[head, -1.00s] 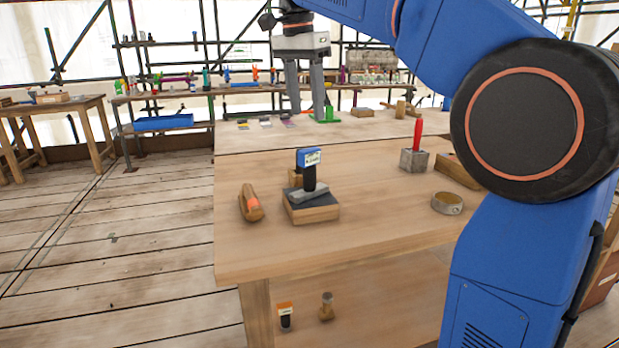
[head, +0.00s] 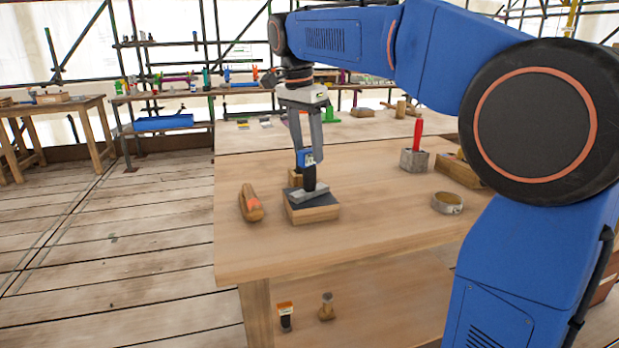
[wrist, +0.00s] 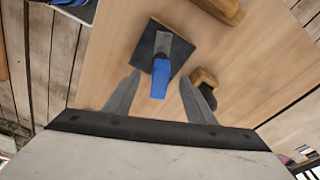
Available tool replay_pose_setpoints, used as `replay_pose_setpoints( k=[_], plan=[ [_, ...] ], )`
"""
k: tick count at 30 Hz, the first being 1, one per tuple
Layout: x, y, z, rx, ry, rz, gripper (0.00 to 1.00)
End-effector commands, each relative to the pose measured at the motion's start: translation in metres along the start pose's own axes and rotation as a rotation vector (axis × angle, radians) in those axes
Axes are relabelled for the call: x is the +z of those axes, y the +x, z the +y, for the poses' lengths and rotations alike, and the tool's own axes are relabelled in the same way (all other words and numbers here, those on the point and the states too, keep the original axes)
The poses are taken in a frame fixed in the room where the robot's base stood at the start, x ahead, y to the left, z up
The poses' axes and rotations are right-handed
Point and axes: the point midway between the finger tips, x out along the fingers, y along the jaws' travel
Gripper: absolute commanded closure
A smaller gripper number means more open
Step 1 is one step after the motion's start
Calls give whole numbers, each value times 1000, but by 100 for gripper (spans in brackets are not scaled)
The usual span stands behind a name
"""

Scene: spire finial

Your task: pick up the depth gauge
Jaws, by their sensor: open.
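The likely depth gauge (head: 308,180) has a blue head with a small label, a black stem and a grey foot. It stands upright on a dark-topped wooden block (head: 312,213) on the workbench. In the wrist view the gauge (wrist: 161,75) shows from above, its blue head towards me and its grey foot on the dark pad. My gripper (head: 309,153) is open above the block, with its fingers around the blue head's height. In the wrist view the fingers (wrist: 160,92) lie to either side of the blue head, with gaps; I cannot tell exactly how deep they reach.
A small wooden piece (head: 295,177) stands close behind the gauge. A brown wooden tool (head: 250,204) lies left of the block. A grey block with a red handle (head: 414,158) and a ring (head: 447,203) are to the right. The bench top (head: 370,240) in front is clear.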

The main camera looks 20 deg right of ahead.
Motion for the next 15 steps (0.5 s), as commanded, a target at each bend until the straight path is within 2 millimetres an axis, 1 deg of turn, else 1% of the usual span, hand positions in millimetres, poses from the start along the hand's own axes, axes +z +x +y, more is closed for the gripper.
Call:
replay_pose_setpoints(
  k=[5,15],
  plan=[
    [0,9,0,0,0,0,50],
    [-4,50,1,0,-1,0,50]
  ],
)
